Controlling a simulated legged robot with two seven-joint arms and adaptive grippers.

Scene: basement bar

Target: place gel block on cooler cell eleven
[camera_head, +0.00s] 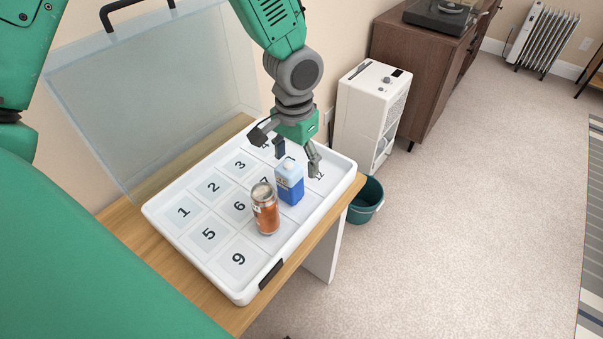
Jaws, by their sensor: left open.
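The gel block (290,186) is a blue block with a pale upper part and a white knob on top. It stands upright in the open white cooler tray (213,276), and its base appears to be on cell eleven, whose number it hides. My left gripper (297,160) is open and empty, with its fingers just above and behind the block in this view. They look apart from it, though the exact gap cannot be told. My right gripper is not in view.
An orange can (265,210) stands left of the block, apparently on cell ten. The cooler's clear lid (150,95) stands open behind. Cell nine and the left cells are bare. A white appliance (368,115) and green bucket (367,202) stand beyond the wooden table (122,222).

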